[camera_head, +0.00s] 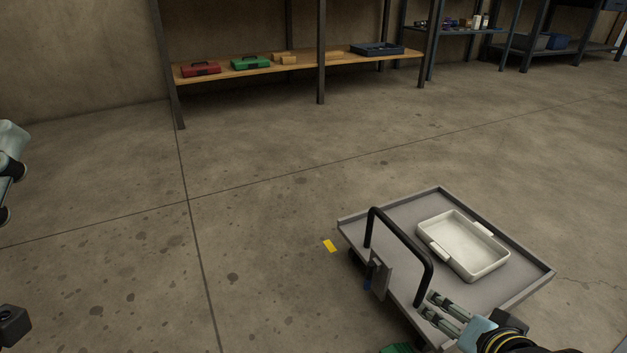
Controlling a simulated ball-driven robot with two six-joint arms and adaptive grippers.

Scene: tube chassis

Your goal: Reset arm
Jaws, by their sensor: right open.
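My right gripper (429,304) comes in from the bottom right. Its two fingers are apart and nothing shows between them. The fingertips appear beside the lower end of the black handle (405,240) of a grey cart (385,217); I cannot tell whether they touch it. A white tray (463,250) with two raised grips lies on the cart and looks empty. Part of my left arm shows at the left edge, but its gripper fingers are not in view.
Behind, a wooden shelf (225,72) holds a red toolbox (201,69), a green toolbox (251,63), small boxes and a blue tray (377,49). A yellow mark (330,246) lies on the floor left of the cart.

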